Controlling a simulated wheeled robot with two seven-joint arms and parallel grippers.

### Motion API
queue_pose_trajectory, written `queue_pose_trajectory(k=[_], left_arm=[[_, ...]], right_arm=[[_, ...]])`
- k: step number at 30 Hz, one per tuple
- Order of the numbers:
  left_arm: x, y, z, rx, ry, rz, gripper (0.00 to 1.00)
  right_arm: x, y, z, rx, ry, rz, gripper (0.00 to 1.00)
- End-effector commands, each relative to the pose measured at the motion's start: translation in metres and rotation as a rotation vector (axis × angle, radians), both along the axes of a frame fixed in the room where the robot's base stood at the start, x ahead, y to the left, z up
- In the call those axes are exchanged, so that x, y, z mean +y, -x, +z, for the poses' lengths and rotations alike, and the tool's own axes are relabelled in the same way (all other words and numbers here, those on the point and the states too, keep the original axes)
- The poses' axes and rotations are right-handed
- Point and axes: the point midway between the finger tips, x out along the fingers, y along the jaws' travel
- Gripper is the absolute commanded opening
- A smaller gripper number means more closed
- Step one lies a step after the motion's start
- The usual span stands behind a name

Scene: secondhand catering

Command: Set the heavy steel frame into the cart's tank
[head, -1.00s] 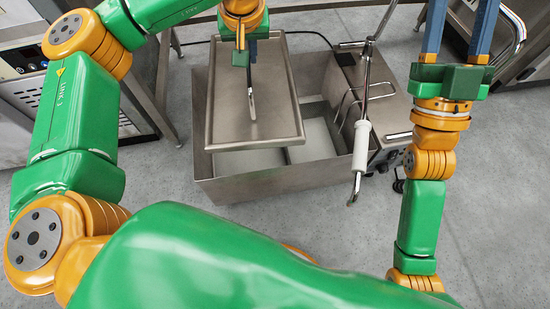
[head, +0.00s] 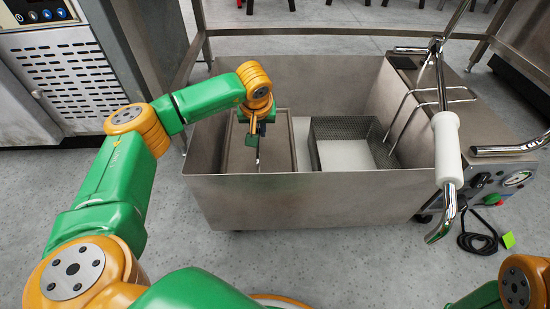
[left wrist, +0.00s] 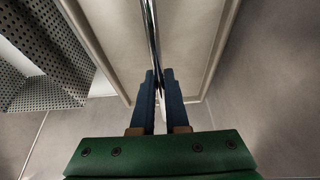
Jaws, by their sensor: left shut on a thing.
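The steel frame (head: 280,152), a flat rectangular panel with a raised rim and an upright middle bar, is in the left part of the cart's tank (head: 310,202). Its lower part is hidden behind the tank's front wall, so I cannot tell whether it rests on the floor. My left gripper (head: 258,148) reaches into the tank from above. In the left wrist view, my left gripper (left wrist: 155,76) is shut on the frame's thin bar, with the rimmed panel (left wrist: 190,35) beyond. My right gripper is out of view.
A perforated basket (head: 345,130) stands in the tank to the right of the frame. The cart's crank with a white handle (head: 447,145) rises at the tank's right side. A black cable (head: 478,240) lies on the floor. A steel cabinet (head: 80,80) stands at left.

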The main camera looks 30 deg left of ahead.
Motion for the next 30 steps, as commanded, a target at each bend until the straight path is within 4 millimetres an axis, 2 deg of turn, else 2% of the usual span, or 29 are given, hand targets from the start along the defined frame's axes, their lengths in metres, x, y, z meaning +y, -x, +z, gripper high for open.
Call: queue_pose_trajectory(k=[1,5,9,18,19,21,22,30], left_arm=[[0.0,-0.001,-0.011,-0.003,0.0,0.001,0.0],[0.0,-0.001,-0.025,-0.004,0.0,0.0,0.0],[0.0,0.0,-0.051,-0.003,0.001,0.0,0.0],[0.0,0.0,-0.049,-0.003,0.001,0.001,0.0],[0.0,0.0,-0.05,0.0,0.0,0.001,0.2],[0.0,0.0,-0.05,0.0,0.0,0.001,0.39],[0.0,0.0,-0.05,0.0,0.0,0.001,0.42],[0.0,0.0,-0.048,-0.002,0.001,0.001,0.42]], right_arm=[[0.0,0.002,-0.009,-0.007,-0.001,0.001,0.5],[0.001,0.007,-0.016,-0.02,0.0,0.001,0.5],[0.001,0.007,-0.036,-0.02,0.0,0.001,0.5],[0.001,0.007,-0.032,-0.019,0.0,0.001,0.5],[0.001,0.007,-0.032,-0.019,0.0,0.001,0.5],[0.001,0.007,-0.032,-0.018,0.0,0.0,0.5],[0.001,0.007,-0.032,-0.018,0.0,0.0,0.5],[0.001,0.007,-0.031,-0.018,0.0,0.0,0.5]])
